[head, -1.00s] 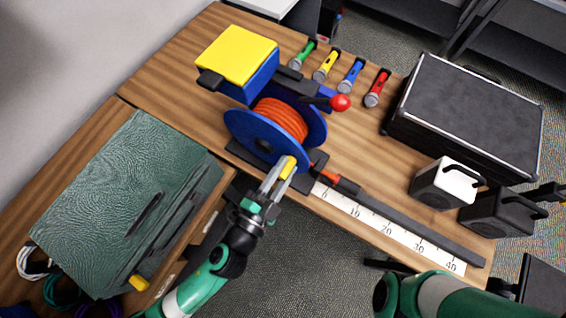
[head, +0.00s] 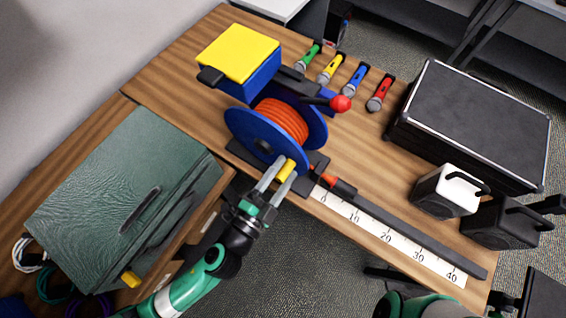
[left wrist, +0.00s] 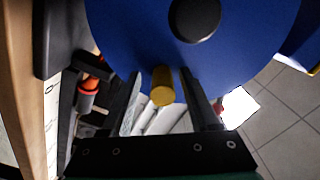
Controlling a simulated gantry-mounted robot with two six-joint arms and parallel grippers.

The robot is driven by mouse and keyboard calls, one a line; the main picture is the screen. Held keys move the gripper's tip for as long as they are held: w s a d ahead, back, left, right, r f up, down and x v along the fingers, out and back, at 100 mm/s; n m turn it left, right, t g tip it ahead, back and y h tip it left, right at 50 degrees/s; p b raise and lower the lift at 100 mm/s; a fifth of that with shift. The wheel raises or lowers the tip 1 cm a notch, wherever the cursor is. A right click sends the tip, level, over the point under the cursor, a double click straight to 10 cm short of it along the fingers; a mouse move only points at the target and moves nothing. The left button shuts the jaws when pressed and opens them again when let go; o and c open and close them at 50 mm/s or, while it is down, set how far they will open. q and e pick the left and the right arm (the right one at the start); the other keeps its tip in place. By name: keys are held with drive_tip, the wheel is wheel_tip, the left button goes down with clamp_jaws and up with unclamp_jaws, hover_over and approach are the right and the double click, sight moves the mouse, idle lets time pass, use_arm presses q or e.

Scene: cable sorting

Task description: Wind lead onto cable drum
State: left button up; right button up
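The cable drum has blue flanges (head: 252,132) and orange lead (head: 280,120) wound on its core. A yellow crank handle (head: 285,171) sticks out of the near flange, low on its rim side; it also shows in the left wrist view (left wrist: 162,86). My left gripper (head: 279,176) has one finger on each side of this handle. In the left wrist view (left wrist: 163,100) gaps show between handle and fingers, so it looks open. An orange and black lead end (head: 334,184) lies beside the drum, at the ruler's start. My right gripper is out of view.
A numbered ruler strip with a black rail (head: 400,228) runs along the table's front edge. A yellow-topped blue box (head: 238,55) and a red-knobbed lever (head: 341,103) stand behind the drum. Several microphones (head: 354,80), a black case (head: 470,120), two speakers (head: 447,190) and a green case (head: 120,195) surround it.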

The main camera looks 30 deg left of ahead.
use_arm(q)
drive_tip(key=shift+r, duration=0.1)
idle(0.3)
drive_tip(key=s+b, duration=0.3)
drive_tip(key=s, duration=0.8)
drive_tip(key=shift+s+a, duration=0.3)
drive_tip(key=shift+s, duration=0.05)
drive_tip(key=shift+w, duration=0.1)
